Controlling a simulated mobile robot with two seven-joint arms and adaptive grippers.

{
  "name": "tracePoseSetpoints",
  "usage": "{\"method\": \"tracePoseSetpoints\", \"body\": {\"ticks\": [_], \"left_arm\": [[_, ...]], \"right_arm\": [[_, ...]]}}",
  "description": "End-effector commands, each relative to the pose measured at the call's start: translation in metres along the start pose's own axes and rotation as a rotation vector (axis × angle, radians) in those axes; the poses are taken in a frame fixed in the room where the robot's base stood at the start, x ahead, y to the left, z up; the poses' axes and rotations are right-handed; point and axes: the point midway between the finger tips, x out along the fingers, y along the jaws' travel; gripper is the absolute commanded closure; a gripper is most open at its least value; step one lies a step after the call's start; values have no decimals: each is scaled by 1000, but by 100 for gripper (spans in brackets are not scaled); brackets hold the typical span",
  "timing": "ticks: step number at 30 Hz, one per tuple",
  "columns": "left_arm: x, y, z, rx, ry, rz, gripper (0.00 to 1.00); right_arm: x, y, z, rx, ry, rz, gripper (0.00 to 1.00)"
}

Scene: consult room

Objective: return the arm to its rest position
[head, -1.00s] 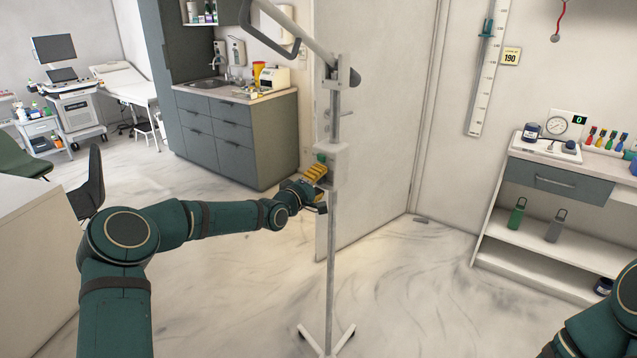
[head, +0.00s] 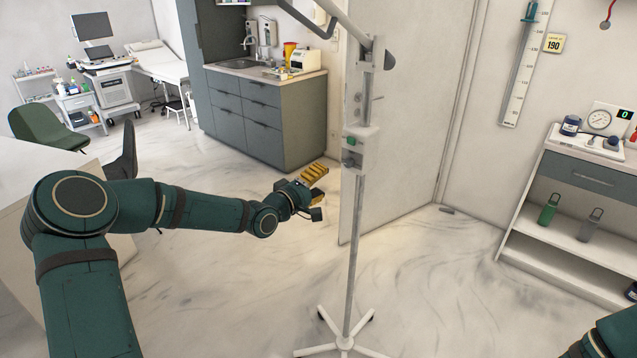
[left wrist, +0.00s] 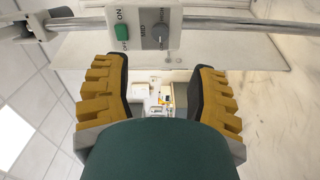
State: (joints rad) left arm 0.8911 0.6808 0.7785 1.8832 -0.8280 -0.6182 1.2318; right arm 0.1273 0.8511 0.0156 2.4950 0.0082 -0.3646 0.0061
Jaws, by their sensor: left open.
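My left arm (head: 205,208) reaches in from the left of the head view, stretched out over the floor. Its gripper (head: 318,182), with yellow ridged fingers, is just left of the lamp stand's control box (head: 355,148) and apart from it. In the left wrist view the left gripper (left wrist: 157,90) has its fingers spread with nothing between them. The control box (left wrist: 143,29) shows beyond the fingertips, with a green ON/OFF switch (left wrist: 122,33) and a grey knob. Part of my right arm (head: 610,335) shows at the lower right; its gripper is out of view.
The wheeled lamp stand (head: 354,260) stands on the floor right of my left gripper. A door (head: 400,130) is behind it. A shelf unit (head: 580,180) is at the right, a sink cabinet (head: 262,115) at the back. A pale desk (head: 20,230) is at the left.

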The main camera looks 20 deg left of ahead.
Motion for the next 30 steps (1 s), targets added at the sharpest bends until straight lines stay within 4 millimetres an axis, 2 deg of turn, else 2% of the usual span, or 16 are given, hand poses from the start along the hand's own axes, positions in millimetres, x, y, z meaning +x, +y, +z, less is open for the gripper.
{"method": "tracePoseSetpoints", "body": {"ticks": [13, 16, 20, 23, 24, 26, 30], "left_arm": [[0, -1, 1, 1, -2, -1, 42], [1, -11, 13, 8, -18, -27, 42], [1, -48, 58, 39, -79, -128, 42], [-9, -91, 108, 91, -159, -249, 42], [-16, -109, 129, 115, -197, -303, 42], [-29, -135, 159, 156, -257, -380, 42], [-76, -190, 224, 265, -423, -561, 42]], "right_arm": [[0, 0, 0, 0, 0, 0, 100], [0, 0, 0, 0, 0, 0, 100], [0, 0, 0, 0, 0, 0, 100], [0, 0, 0, 0, 0, 0, 100], [0, 0, 0, 0, 0, 0, 100], [0, 0, 0, 0, 0, 0, 100], [0, 0, 0, 0, 0, 0, 100]]}}
